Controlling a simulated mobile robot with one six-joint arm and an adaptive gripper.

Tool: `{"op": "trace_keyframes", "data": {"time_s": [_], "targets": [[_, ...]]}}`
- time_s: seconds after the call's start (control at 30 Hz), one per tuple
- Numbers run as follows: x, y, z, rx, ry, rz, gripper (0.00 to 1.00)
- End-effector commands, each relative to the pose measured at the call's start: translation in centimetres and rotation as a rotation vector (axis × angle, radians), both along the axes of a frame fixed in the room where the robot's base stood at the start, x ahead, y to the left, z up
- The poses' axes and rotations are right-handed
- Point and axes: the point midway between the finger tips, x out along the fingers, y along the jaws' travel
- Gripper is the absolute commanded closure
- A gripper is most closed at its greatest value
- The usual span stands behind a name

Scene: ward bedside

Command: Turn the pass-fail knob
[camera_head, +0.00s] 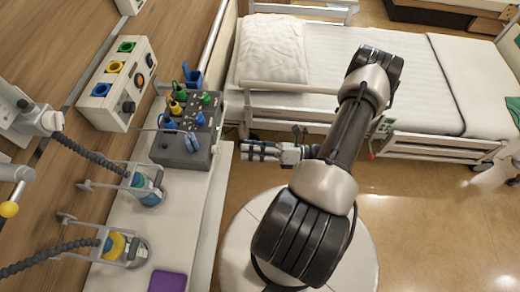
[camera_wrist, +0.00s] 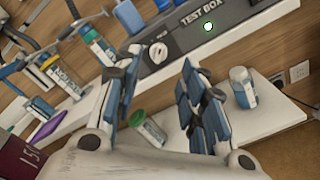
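The grey test box (camera_head: 200,150) stands on a narrow white shelf at the left in the head view, with coloured sockets and handles on top. In the wrist view the grey front face of the test box (camera_wrist: 238,14) carries the lettering "TEST BOX". I cannot read any pass-fail marks. My gripper (camera_head: 262,151) is to the right of the box, apart from it. In the wrist view my gripper (camera_wrist: 160,68) is open and empty, its fingers either side of the knob's direction.
In the wrist view a green-capped vial (camera_wrist: 150,130) lies tilted between the fingers, and a clear bottle (camera_wrist: 243,88) stands right on the white shelf (camera_wrist: 270,118). A purple object (camera_head: 167,281) is at the shelf's near end. The bed (camera_head: 350,75) stands behind my arm.

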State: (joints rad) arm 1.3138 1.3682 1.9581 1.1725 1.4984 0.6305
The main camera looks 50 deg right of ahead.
Motion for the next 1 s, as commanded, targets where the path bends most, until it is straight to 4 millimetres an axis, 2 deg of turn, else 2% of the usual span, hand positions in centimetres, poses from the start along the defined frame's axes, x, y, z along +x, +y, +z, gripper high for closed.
{"op": "trace_keyframes", "data": {"time_s": [0.1, 0.3, 0.87, 1.0], "targets": [[-1.5, -1.2, 0.0, -0.002, -0.001, -0.003, 0.62], [-2.5, -2.0, 0.0, 0.000, 0.001, 0.001, 0.62], [-2.6, -2.0, 0.0, 0.000, 0.000, 0.001, 0.62], [-2.2, -1.7, 1.0, -0.045, -0.007, 0.050, 0.62]]}}
